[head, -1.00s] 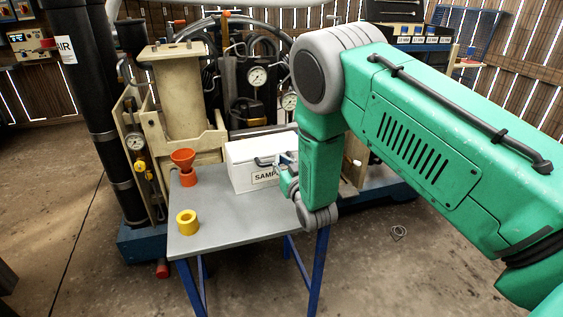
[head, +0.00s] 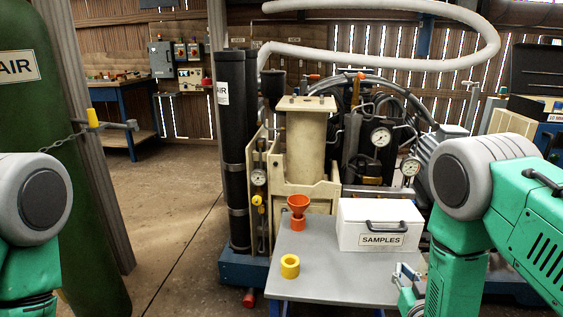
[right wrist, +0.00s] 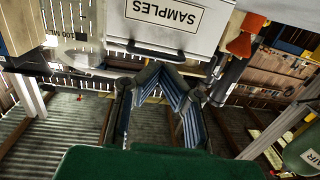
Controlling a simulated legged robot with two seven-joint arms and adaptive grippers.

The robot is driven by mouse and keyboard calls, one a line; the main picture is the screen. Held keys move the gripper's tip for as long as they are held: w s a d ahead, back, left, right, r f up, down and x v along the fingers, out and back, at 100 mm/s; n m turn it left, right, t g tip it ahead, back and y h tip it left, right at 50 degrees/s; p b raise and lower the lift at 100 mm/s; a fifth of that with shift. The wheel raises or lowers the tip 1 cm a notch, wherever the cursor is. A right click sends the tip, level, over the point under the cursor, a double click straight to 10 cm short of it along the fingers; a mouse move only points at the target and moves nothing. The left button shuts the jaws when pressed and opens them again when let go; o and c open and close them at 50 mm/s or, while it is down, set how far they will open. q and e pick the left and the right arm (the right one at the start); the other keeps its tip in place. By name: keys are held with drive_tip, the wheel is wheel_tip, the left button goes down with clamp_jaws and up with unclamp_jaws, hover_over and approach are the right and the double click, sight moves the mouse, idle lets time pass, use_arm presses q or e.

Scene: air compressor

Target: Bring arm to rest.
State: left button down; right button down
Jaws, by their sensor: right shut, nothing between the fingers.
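My right arm (head: 480,200) is bent at the right of the head view. My right gripper (head: 405,274) is low by the table's right edge, in front of the white SAMPLES box (head: 351,226). In the right wrist view the two fingers of my right gripper (right wrist: 160,68) meet at their tips with nothing between them. The box (right wrist: 215,20) shows upside down just beyond them. My left arm (head: 35,215) shows at the left edge of the head view; its gripper is out of view.
A grey table (head: 325,270) carries the box, an orange funnel (head: 298,204) and a yellow ring (head: 290,266). The compressor (head: 305,150) stands behind it. A green AIR cylinder (head: 70,110) is at left. Floor between cylinder and table is clear.

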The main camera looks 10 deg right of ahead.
drive_tip(key=s+a+f+g+y, duration=0.1)
drive_tip(key=s+a+f+g, duration=0.1)
drive_tip(key=s+f+g, duration=0.45)
drive_tip(key=s+a+f+g, duration=0.1)
drive_tip(key=s+f+g, duration=0.1)
drive_tip(key=s, duration=0.7)
drive_tip(key=s+a+f+n+g+y+p, duration=0.1)
drive_tip(key=s+g, duration=0.3)
drive_tip(key=s, duration=0.6)
drive_tip(key=s+a+f+n+g+p, duration=0.1)
drive_tip(key=s+g, duration=0.3)
drive_tip(key=s, duration=0.5)
drive_tip(key=shift+s+a+f+y, duration=0.15)
drive_tip(key=shift+a+f+y, duration=0.15)
drive_tip(key=shift+a+f, duration=0.5)
